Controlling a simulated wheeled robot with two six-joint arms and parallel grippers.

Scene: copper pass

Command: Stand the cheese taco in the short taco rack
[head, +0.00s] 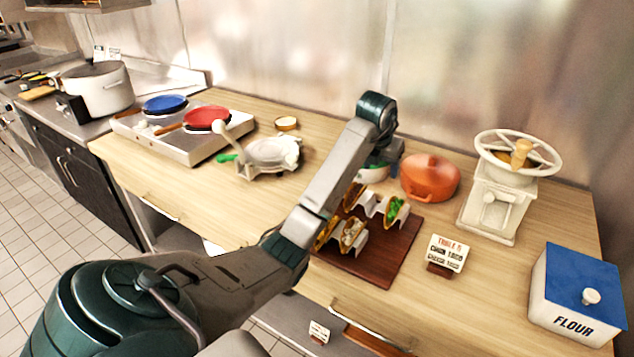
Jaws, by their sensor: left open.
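A dark wooden board (377,268) on the counter carries white metal taco racks (373,207) with several filled tacos. One taco with green filling (395,209) stands at the right of the back rack. A taco with pale, crumbly filling (352,234) stands nearer the front, with another taco (325,232) left of it, partly behind my arm. I cannot tell surely which one is the cheese taco. My left gripper (386,166) is behind the tacos, pointing down, open, its fingertips mostly hidden by my forearm. My right gripper is not in view.
An orange lidded pot (431,178) stands close right of my left gripper. A small order sign (447,254), a white grinder (494,207) and a flour box (577,297) are further right. A tortilla press (272,155) and burners with pans (207,120) are left.

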